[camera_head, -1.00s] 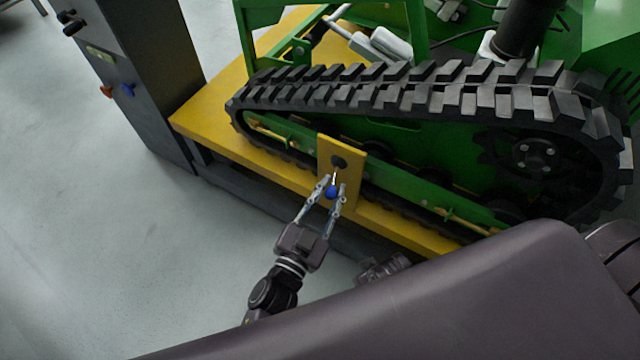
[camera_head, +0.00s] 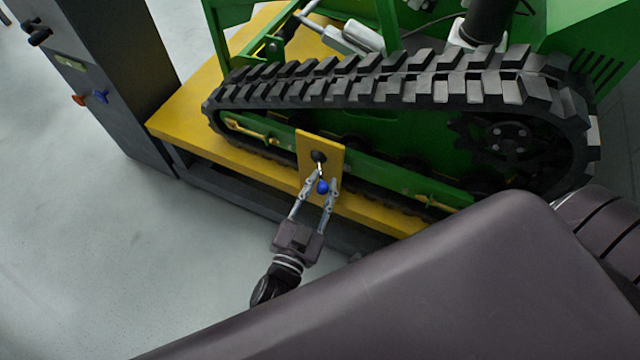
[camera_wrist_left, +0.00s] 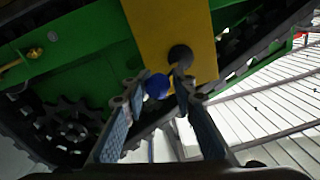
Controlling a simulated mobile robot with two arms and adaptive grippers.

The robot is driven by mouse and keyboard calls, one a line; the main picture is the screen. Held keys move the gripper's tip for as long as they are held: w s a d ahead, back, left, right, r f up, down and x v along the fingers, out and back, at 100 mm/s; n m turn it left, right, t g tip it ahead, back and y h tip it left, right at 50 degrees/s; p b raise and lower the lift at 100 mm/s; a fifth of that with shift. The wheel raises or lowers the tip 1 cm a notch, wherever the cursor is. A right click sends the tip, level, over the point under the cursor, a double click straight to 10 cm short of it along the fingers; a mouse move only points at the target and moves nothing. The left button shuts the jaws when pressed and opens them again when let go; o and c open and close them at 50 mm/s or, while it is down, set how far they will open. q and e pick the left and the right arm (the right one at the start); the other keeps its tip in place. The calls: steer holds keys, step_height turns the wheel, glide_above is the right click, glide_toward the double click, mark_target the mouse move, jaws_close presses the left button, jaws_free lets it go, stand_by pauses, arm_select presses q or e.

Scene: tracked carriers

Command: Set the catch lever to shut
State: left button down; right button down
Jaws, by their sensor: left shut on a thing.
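The catch lever is a pale rod with a blue ball knob (camera_head: 322,187). It comes out of a dark round pivot (camera_head: 318,156) on an upright yellow plate (camera_head: 335,158) beside the track. The rod points downward in the head view, its knob slightly right of the pivot. My left gripper (camera_head: 321,183) is shut on the blue knob, with a finger on either side. In the left wrist view the knob (camera_wrist_left: 157,86) sits between the fingers, nearer the left one, and the pivot (camera_wrist_left: 180,55) shows above. No shut marking is readable. My right gripper is not in view.
A black rubber track (camera_head: 400,90) on a green carrier frame (camera_head: 400,122) runs behind the plate. A yellow deck (camera_head: 190,120) lies below it. A dark grey post (camera_head: 110,80) with red and blue knobs stands at left. The grey floor (camera_head: 90,250) at left is clear.

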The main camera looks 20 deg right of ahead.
arm_select(q)
steer(key=shift+s+d, duration=0.4)
steer(key=shift+d, duration=0.1)
steer(key=c, duration=2)
jaws_free()
steer(key=shift+o, duration=1.2)
steer(key=shift+d+r, duration=0.1)
steer(key=shift+d, duration=0.05)
steer(key=shift+w, duration=0.15)
steer(key=shift+a, duration=0.25)
steer(key=shift+s+a, duration=0.25)
steer(key=shift+a, duration=0.05)
steer(key=v, duration=1.1)
